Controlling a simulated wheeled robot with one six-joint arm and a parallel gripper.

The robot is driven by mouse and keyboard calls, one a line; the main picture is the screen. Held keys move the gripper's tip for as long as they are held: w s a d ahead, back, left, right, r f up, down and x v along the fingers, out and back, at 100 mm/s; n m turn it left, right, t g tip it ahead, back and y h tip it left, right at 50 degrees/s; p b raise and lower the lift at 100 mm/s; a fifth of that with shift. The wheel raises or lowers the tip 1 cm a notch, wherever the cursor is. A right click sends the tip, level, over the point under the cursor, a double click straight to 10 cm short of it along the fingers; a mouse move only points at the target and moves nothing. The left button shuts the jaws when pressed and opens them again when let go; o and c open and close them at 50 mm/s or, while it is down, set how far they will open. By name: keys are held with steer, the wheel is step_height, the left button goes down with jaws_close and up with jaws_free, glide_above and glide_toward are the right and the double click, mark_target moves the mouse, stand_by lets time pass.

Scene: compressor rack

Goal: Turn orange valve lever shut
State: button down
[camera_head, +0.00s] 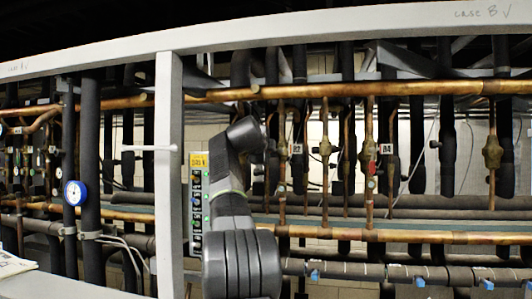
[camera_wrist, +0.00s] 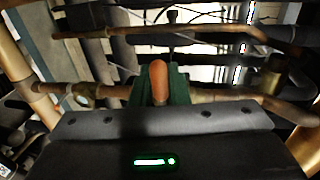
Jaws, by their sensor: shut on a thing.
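The orange valve lever (camera_wrist: 159,80) shows in the wrist view as a rounded orange tip standing at the middle of my gripper (camera_wrist: 160,92). Dark green finger pads lie close on both sides of it, and my gripper is shut on it. The lever's lower part is hidden behind the gripper body. A copper pipe (camera_wrist: 215,95) runs left to right just beyond the fingers. In the head view my arm blocks the sight of the lever and of my gripper.
A pale steel post (camera_head: 169,180) and top beam (camera_head: 280,27) frame the rack in front. Copper pipes (camera_head: 320,88) and dark insulated pipes (camera_head: 447,130) crowd the space behind. A blue-rimmed gauge (camera_head: 75,192) is at the left. A thick copper pipe (camera_wrist: 25,75) stands close at the wrist view's left.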

steer(key=shift+r, duration=0.1)
stand_by(0.3)
steer(key=c, duration=1.4)
jaws_free()
steer(key=shift+c, duration=0.2)
steer(key=b+v, duration=0.4)
steer(key=v, duration=0.9)
steer(key=shift+s+b, duration=0.4)
steer(key=shift+r, duration=0.1)
steer(key=p+x, duration=0.5)
steer(key=x, duration=0.8)
steer(key=shift+w, duration=0.4)
